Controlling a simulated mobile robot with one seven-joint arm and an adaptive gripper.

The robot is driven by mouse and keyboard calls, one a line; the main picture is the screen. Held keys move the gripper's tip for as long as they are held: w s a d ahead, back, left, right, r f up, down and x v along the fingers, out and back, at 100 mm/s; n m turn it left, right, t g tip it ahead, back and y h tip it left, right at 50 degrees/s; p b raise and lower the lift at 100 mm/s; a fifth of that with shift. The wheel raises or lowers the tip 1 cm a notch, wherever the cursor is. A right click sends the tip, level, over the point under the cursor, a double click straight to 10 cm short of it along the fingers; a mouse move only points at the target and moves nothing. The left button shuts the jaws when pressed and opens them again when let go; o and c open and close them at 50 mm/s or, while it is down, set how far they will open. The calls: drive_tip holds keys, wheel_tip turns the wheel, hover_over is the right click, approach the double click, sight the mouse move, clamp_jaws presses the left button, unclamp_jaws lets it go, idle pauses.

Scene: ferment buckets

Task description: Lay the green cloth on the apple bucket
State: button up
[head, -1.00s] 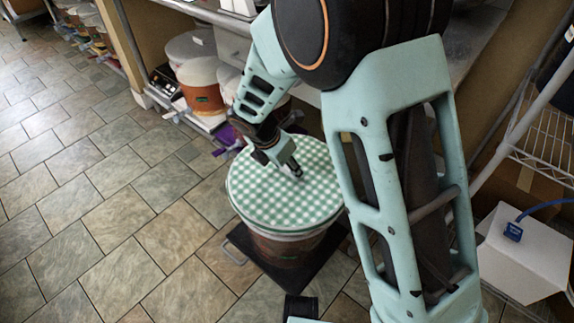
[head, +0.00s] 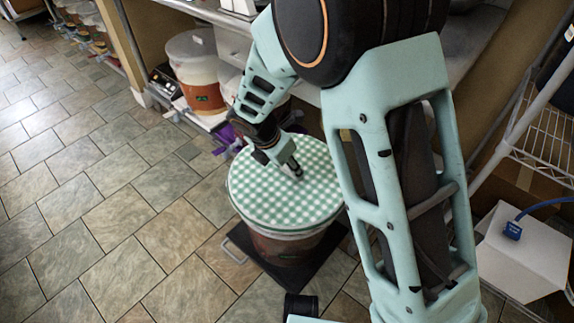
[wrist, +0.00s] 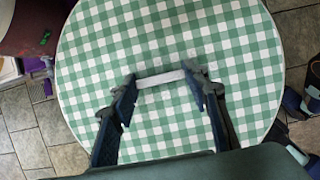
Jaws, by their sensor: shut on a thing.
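The green-and-white checked cloth (head: 255,200) is a round sheet covering the top of a bucket (head: 285,248) with reddish-brown contents, which stands on a dark base on the floor. The bucket's small green label is too small to read, so I cannot confirm it is the apple one. My gripper (head: 294,170) reaches down to the middle of the cloth. In the wrist view, the cloth (wrist: 180,35) fills most of the picture, flat and round. There my gripper (wrist: 160,80) is shut on a pale strip at the cloth's middle, one finger at each end.
The dark base (head: 262,262) has a handle at its left. Another bucket (head: 200,88) with a green label stands on the low shelf behind. A white box (head: 522,255) sits at the right by a wire rack (head: 545,150). Tiled floor at the left is clear.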

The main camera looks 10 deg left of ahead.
idle(0.4)
drive_tip(key=o, duration=1.3)
drive_tip(key=shift+o, duration=0.6)
drive_tip(key=o, duration=0.4)
drive_tip(key=shift+r+p, duration=3.4)
drive_tip(key=shift+r, duration=0.05)
